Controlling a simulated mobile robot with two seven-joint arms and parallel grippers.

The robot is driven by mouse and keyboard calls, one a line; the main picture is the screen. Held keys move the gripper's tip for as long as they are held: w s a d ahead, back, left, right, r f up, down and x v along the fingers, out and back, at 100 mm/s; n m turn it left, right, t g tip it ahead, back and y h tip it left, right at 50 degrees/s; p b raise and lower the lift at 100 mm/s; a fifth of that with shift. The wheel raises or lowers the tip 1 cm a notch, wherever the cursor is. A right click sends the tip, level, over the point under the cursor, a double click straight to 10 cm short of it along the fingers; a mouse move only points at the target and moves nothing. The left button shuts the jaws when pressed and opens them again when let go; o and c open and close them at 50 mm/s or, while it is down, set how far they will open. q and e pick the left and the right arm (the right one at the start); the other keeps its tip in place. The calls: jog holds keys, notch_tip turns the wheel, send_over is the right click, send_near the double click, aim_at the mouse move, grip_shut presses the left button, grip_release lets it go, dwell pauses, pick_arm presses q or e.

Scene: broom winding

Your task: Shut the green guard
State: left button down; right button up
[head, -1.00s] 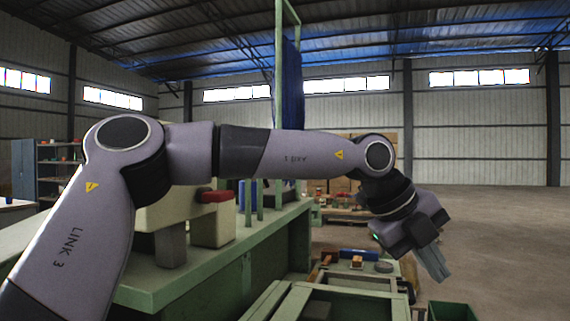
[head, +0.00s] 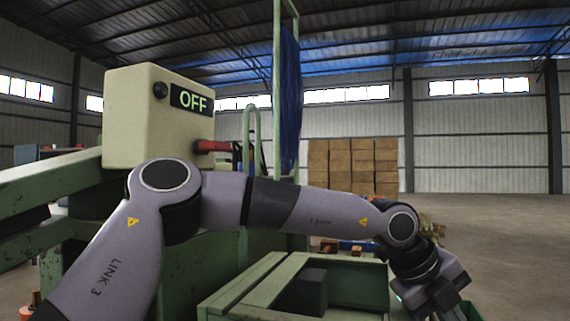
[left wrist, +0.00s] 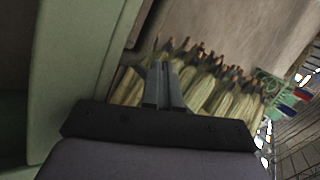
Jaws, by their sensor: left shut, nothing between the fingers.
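Several green parts of a machine are in the head view: a tall thin upright frame (head: 277,90) beside a blue hanging bundle (head: 290,100), a bent loop of tube (head: 247,118), and a low open frame (head: 262,283) at the front. I cannot tell for sure which is the guard. My left gripper (head: 452,312) is low at the right, beyond the low frame's right side and partly cut off. In the left wrist view its fingers (left wrist: 163,84) are together and empty, in front of bundled straw (left wrist: 205,92). My right gripper is not in view.
A cream box (head: 155,125) marked OFF, with a red handle (head: 212,146), stands on the machine at the left. My left arm crosses in front of it. Stacked cartons (head: 352,165) stand behind. Open floor (head: 500,225) lies to the right.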

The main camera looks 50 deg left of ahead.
pick_arm(q)
jog(key=shift+s+f, duration=0.1)
jog(key=shift+f, duration=0.25)
jog(key=v, duration=0.7)
jog(key=shift+r, duration=0.35)
